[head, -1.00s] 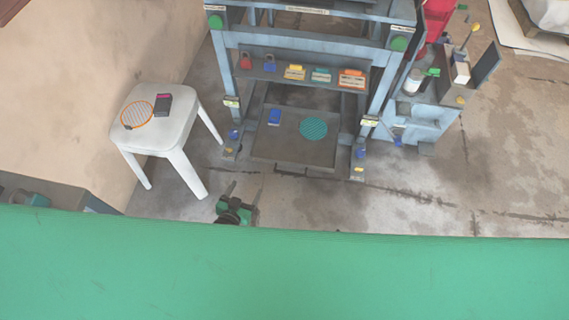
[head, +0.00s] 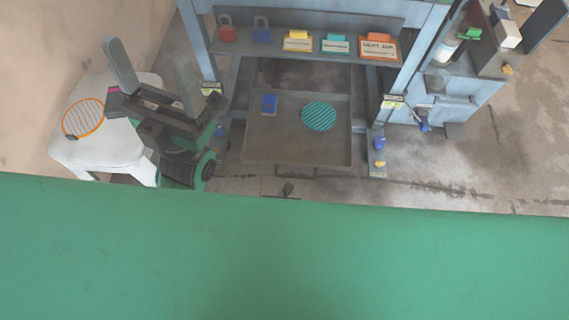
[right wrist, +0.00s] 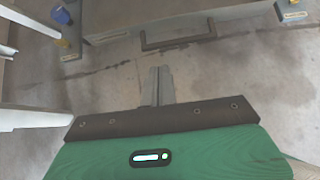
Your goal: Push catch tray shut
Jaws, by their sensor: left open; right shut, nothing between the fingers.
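The catch tray (head: 262,149) is a shallow grey tray low in the press, between its front feet. Its front part stands out from under the shelf. My left gripper (head: 156,78) is open and empty, raised left of the tray, over the stool. In the right wrist view my right gripper (right wrist: 161,72) is shut and empty, pointing at the dark tray handle (right wrist: 178,46), with a visible gap. The tray's front wall (right wrist: 125,31) shows above it. In the head view only a small dark tip of the right gripper (head: 288,188) shows.
A white stool (head: 111,151) with an orange racket-like grid (head: 83,118) stands left. The blue-grey press frame (head: 420,50) flanks the tray. A shelf (head: 290,46) with padlocks and tags hangs above. Cracked floor (head: 450,175) in front is open.

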